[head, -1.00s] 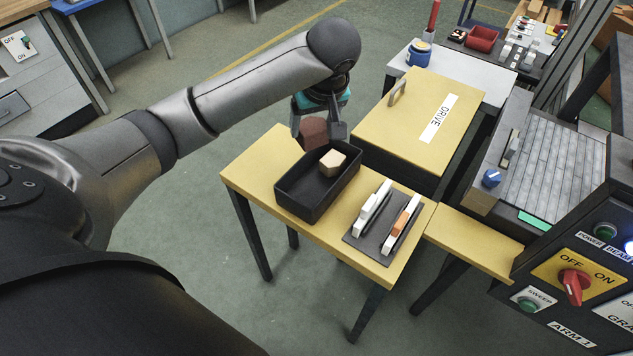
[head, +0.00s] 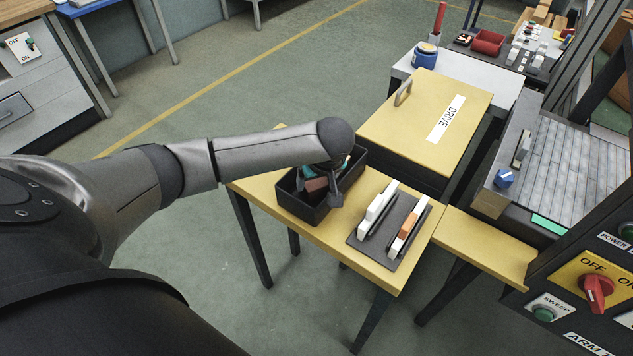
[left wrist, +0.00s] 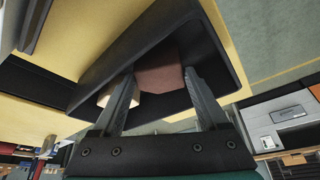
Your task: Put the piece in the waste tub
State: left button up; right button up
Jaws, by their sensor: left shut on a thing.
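A black open tub (head: 292,207) stands on the yellow table; it also shows in the left wrist view (left wrist: 222,42). My left gripper (head: 320,190) is lowered at the tub's opening, shut on a reddish-brown block (head: 316,184). In the left wrist view the block (left wrist: 158,76) sits between the two fingertips (left wrist: 158,82), with the tub's walls around it. I cannot tell whether it touches the tub's floor. A pale tan block (left wrist: 126,98) shows beside the left finger in the wrist view; my gripper hides it in the head view. My right gripper is not in view.
A dark tray (head: 398,246) with white and orange-brown tools lies right of the tub. A yellow cover marked DRIVE (head: 414,114) is behind it. A machine with a red switch (head: 596,290) stands at the right.

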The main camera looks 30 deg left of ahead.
pick_arm(q)
jog(key=shift+f, duration=0.1)
jog(key=o, duration=1.3)
jog(key=p+v, duration=0.3)
jog(key=v, duration=0.9)
